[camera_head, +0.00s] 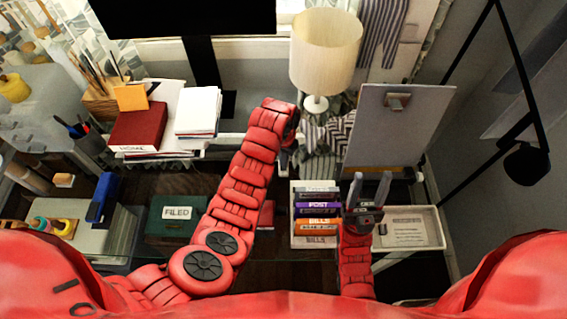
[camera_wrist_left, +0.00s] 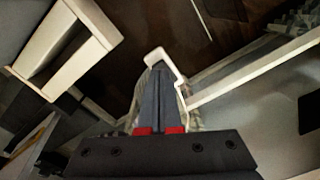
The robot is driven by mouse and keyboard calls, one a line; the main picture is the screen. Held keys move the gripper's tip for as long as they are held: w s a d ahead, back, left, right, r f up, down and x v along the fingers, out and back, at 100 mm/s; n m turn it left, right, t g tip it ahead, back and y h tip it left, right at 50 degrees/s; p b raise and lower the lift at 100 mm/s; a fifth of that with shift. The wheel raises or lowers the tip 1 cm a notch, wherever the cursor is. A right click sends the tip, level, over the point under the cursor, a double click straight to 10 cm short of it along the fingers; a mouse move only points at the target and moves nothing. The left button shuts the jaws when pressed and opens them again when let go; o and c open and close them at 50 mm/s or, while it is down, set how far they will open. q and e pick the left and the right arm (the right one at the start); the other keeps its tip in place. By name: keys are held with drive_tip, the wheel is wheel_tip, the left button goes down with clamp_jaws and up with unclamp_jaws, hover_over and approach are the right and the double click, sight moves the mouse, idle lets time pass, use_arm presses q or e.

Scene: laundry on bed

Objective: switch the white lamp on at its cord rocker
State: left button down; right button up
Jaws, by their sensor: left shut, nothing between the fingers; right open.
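The white lamp (camera_head: 325,55), with a cream shade and a white base, stands at the back, right of centre, in the head view. I cannot make out its cord or the rocker. My left gripper (camera_head: 284,160) is below and left of the lamp base, apart from it, pointing down and mostly hidden by its own arm. In the left wrist view its fingers (camera_wrist_left: 157,82) are shut and empty. A white hook-shaped edge (camera_wrist_left: 165,58) shows at their tips; I cannot tell what it is or whether they touch. My right gripper (camera_head: 370,188) is open and empty, fingers upward.
A grey board with a clip (camera_head: 395,130) and striped cloth (camera_head: 322,140) stand right of my left gripper. Labelled file boxes (camera_head: 315,212) and a white tray (camera_head: 412,230) lie nearer. A red book (camera_head: 138,127), papers (camera_head: 198,110) and a green FILED box (camera_head: 175,215) are left.

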use_arm(q)
drive_tip(key=shift+f+b, duration=0.75)
drive_tip(key=shift+f, duration=0.25)
idle(0.4)
drive_tip(key=shift+s, duration=0.1)
drive_tip(key=shift+w+r+p, duration=0.2)
drive_tip(key=shift+r+p, duration=0.1)
drive_tip(key=shift+r, duration=0.4)
wheel_tip(320, 180, up, 2)
drive_tip(key=shift+s+r+p, duration=0.15)
drive_tip(key=shift+p, duration=0.25)
wheel_tip(320, 180, up, 2)
drive_tip(key=shift+r, duration=0.1)
drive_tip(key=shift+r+p, duration=0.35)
drive_tip(key=shift+r, duration=0.15)
